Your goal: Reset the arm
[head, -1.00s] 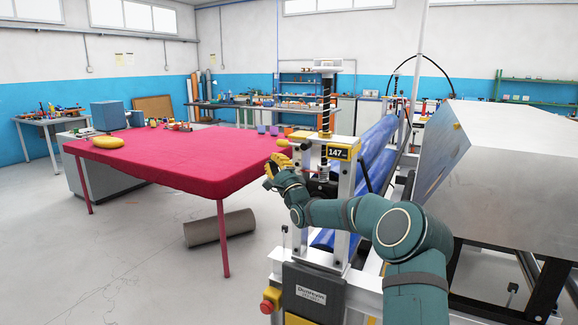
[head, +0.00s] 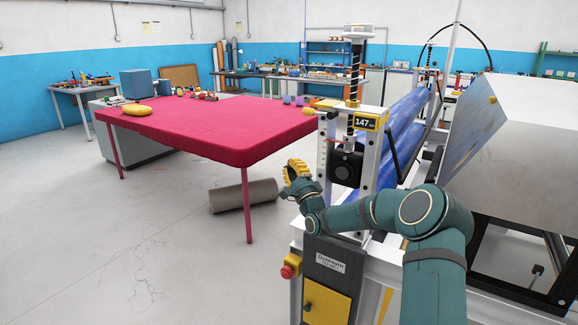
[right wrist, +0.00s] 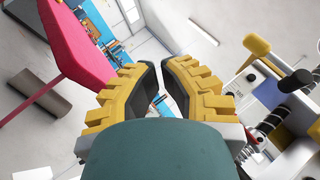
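My right arm enters the head view from the lower right. Its yellow-fingered right gripper (head: 296,170) is beside the left post of the white roller machine (head: 376,185), left of its 147 display (head: 366,124). In the right wrist view the two yellow fingers (right wrist: 162,68) with dark pads lean toward each other. A narrow gap shows between them with nothing in it. I cannot tell whether the gripper touches the machine. My left gripper is not in view.
A red-covered table (head: 215,130) with a yellow object (head: 137,115) stands to the left. A grey roll (head: 244,195) lies on the floor by it. A red stop button (head: 287,271) sits on the machine's front. The floor at lower left is clear.

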